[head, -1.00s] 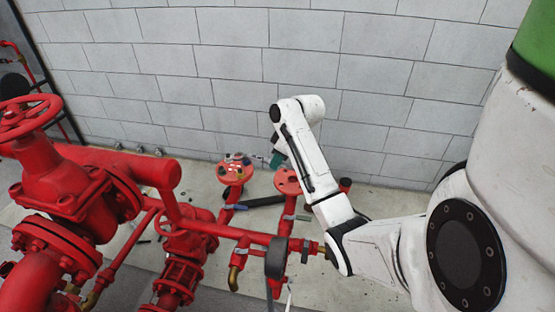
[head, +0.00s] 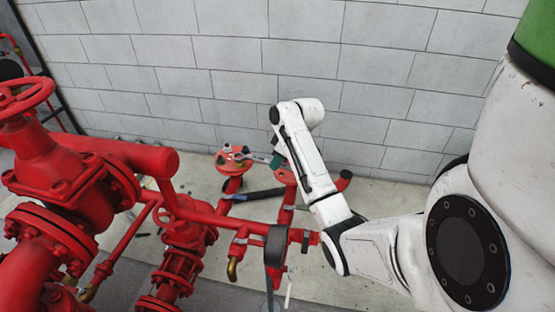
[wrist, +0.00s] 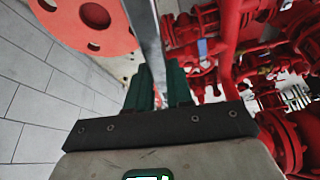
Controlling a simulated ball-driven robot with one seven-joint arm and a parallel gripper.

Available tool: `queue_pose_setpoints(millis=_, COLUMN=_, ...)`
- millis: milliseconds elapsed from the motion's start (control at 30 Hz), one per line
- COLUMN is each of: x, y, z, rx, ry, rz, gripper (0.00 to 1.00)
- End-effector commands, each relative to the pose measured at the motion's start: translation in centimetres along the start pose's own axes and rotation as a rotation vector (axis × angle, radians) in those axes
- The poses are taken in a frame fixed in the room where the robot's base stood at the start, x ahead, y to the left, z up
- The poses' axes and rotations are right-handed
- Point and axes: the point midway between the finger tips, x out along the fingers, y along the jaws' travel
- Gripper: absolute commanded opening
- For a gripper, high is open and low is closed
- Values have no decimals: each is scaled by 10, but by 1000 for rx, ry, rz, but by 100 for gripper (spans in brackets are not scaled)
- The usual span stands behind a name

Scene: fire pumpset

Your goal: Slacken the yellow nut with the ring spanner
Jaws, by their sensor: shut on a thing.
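My gripper (head: 277,160) is shut on the ring spanner (head: 260,158). In the wrist view its green fingers (wrist: 158,88) clasp the grey spanner shaft (wrist: 149,40), which runs out past the top edge. In the head view the spanner points left over the left round red flange (head: 234,167), where several small coloured nuts sit. The spanner's ring end lies among these nuts. The yellow nut is too small to pick out surely, and I cannot tell whether the ring is around it.
A second red flange (head: 286,177) stands close under my gripper. A dark-handled lever (head: 265,194) lies between the two risers. Red valves and pipes (head: 75,190) fill the left. A grey block wall (head: 230,70) stands behind, with bare floor before it.

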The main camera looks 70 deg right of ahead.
Motion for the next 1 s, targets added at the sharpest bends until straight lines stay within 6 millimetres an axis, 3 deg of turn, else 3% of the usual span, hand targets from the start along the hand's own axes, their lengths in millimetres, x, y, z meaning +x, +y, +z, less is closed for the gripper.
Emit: queue_pose_setpoints(millis=1000, x=12, y=0, z=5, rx=1, ry=1, rz=1, gripper=0)
